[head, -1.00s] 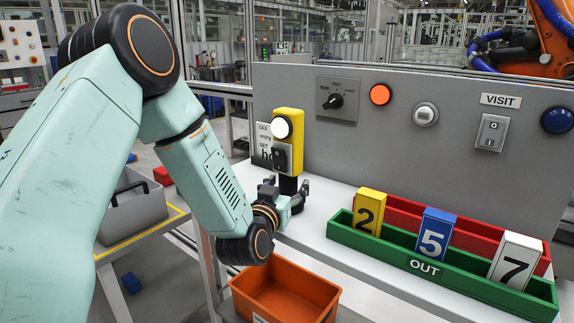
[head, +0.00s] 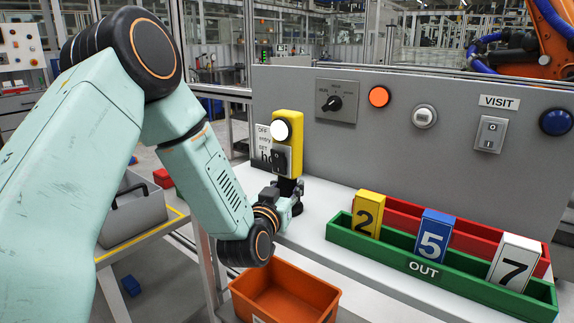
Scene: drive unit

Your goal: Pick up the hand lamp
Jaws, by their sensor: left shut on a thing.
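The hand lamp (head: 289,133) is yellow with a lit round white lens and a black switch on its front. It stands upright at the left end of the white bench, in front of the grey panel. My left gripper (head: 291,194) is shut on the lower part of the lamp, around its dark handle. The fingers and wrist partly hide the handle, and I cannot tell whether its base touches the bench. My right gripper is not in view.
An orange bin (head: 286,294) sits below the bench's front edge. A green OUT tray (head: 440,272) and a red tray (head: 400,212) stand to the right with numbered blocks, including a yellow 2 (head: 368,213). A small sign (head: 262,143) is behind the lamp.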

